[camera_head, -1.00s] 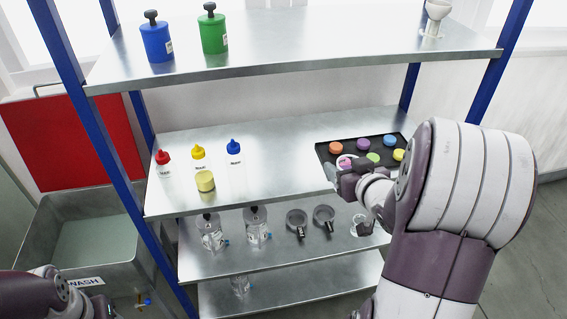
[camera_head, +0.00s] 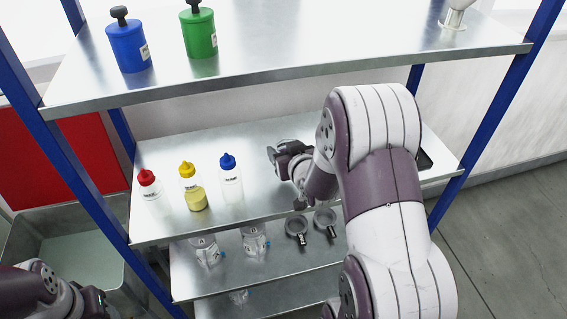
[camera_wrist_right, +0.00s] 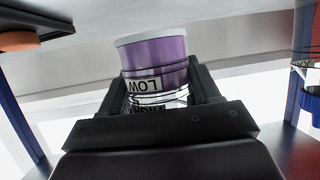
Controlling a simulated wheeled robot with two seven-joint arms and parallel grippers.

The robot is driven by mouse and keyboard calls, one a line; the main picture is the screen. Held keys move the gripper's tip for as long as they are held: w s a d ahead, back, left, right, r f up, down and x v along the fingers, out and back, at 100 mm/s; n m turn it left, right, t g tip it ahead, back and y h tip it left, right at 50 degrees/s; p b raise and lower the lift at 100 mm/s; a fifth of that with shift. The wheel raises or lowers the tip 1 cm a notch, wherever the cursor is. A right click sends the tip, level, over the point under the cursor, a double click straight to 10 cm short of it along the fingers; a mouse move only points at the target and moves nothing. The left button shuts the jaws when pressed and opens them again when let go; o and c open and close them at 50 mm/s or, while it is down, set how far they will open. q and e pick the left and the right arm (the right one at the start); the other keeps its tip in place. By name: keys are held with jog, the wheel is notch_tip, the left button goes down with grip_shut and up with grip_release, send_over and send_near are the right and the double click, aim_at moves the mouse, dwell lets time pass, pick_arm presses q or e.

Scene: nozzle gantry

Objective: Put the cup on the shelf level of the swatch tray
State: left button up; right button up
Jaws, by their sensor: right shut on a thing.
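My right gripper (camera_head: 279,157) is over the middle shelf (camera_head: 255,140), right of the bottles. In the right wrist view, which is upside down, it is shut on a cup (camera_wrist_right: 155,52) with purple contents and "LOW" and "HIGH" marks. In the head view the cup is not clearly visible behind the gripper. The swatch tray (camera_head: 424,160) is mostly hidden behind my right arm; its dark edge (camera_wrist_right: 52,22) and an orange swatch (camera_wrist_right: 30,41) show in the wrist view. My left gripper (camera_head: 92,298) is low at the left, its jaws unclear.
Bottles with red (camera_head: 147,178), yellow (camera_head: 187,170) and blue (camera_head: 228,162) caps stand on the middle shelf, with a yellow-filled cup (camera_head: 196,200) in front. The top shelf (camera_head: 320,50) overhangs. Blue posts (camera_head: 505,95) flank the rack. Shelf between blue-capped bottle and gripper is clear.

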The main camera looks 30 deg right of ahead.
jog(key=shift+w+a+f, duration=0.1)
jog(key=shift+w+f, duration=0.05)
jog(key=shift+f, duration=0.95)
jog(key=shift+w+f, duration=0.1)
jog(key=shift+f, duration=0.95)
jog(key=shift+f, duration=0.2)
jog(key=o, duration=1.1)
